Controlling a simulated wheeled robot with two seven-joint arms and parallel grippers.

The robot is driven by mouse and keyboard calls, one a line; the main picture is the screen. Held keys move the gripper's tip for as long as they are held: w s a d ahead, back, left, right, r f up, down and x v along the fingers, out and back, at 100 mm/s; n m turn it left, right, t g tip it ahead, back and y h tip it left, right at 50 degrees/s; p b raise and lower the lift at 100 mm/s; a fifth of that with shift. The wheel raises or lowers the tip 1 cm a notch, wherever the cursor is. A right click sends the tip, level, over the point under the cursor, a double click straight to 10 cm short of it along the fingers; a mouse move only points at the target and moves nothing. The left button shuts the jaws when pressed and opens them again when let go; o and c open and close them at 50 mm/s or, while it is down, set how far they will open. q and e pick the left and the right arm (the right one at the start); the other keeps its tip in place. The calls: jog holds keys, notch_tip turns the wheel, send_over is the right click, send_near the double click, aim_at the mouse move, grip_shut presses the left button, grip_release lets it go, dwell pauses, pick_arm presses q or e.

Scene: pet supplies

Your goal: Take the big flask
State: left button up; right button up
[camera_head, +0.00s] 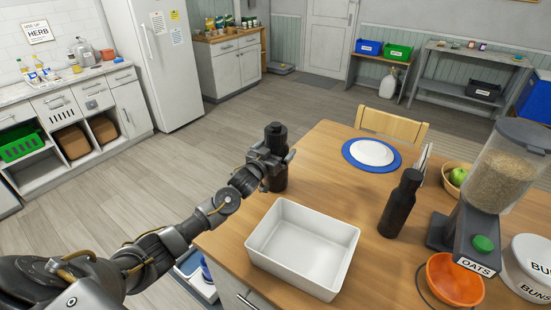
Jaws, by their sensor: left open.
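A dark flask (278,183) with a black cap stands upright at the left edge of the wooden table. My left gripper (273,158) is at its upper part, with the fingers around or beside it; whether they touch it cannot be told. The jaws are open. A second dark flask (400,207), with a narrower neck, stands upright further right on the table, apart from the gripper. The left flask looks wider, though part of it is hidden by the gripper. My right gripper is not in view.
A white tray (262,240) sits on the table in front of the left flask. A blue plate mat (349,155), an oats dispenser (499,175), an orange bowl (455,281) and a fruit bowl (449,187) are also on the table. A chair (393,124) stands behind.

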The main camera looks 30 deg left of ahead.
pick_arm(q)
jog(key=shift+w, duration=0.25)
jog(key=shift+c, duration=0.3)
jog(key=c, duration=1.9)
jog(key=shift+a+r, duration=0.1)
jog(key=shift+r, duration=0.05)
